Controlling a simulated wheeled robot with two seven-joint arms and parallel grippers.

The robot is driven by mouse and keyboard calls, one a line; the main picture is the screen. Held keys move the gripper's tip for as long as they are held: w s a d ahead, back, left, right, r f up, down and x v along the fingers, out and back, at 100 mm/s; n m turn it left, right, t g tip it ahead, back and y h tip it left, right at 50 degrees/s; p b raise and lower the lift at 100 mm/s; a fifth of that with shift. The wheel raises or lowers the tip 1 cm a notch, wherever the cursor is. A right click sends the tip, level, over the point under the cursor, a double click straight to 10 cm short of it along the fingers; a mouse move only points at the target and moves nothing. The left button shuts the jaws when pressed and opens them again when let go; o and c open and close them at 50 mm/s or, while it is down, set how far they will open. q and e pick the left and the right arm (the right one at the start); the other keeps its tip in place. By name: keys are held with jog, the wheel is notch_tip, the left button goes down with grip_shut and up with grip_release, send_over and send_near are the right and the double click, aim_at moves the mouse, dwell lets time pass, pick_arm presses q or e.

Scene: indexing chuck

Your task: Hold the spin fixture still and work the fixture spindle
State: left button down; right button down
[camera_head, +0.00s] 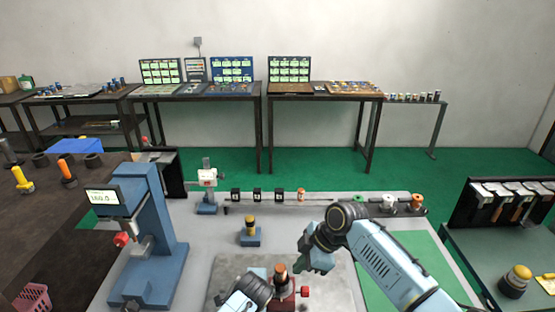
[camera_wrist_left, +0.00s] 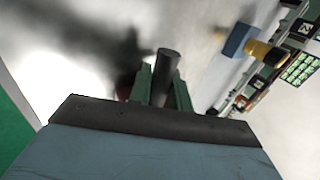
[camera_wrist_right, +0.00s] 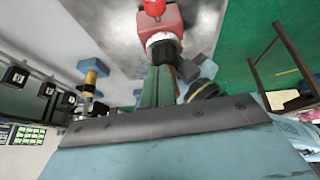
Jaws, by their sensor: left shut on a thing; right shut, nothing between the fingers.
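The red spin fixture (camera_head: 283,297) stands on a grey plate at the bottom middle of the head view, with a copper-coloured spindle top (camera_head: 281,271) and a red knob (camera_head: 304,291). The right wrist view shows its red body (camera_wrist_right: 167,18) and a black-and-white collar (camera_wrist_right: 163,43). My left gripper (camera_wrist_left: 164,85) is shut on a dark cylinder (camera_wrist_left: 168,62) that seems to belong to the fixture; in the head view my left arm hides its fingers. My right gripper (camera_wrist_right: 158,85) is shut and empty, its tips close to the collar; I cannot tell whether they touch.
A blue press-like stand (camera_head: 150,235) with a display rises at the left. A small blue block with a yellow-and-black piece (camera_head: 250,232) stands behind the fixture. A rail of small parts (camera_head: 275,197) runs along the back. A tool rack (camera_head: 510,203) is at right.

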jog(key=shift+w+f, duration=0.15)
jog(key=shift+f, duration=1.55)
jog(key=shift+s+a, duration=0.2)
jog(key=shift+a, duration=0.4)
jog(key=shift+s+a, duration=0.15)
jog(key=shift+s, duration=0.35)
jog(key=shift+d+r, duration=0.1)
jog(key=shift+d, duration=0.35)
notch_tip(320, 180, up, 6)
send_over(288, 286)
jog(key=d, duration=0.3)
jog(key=shift+a, duration=0.15)
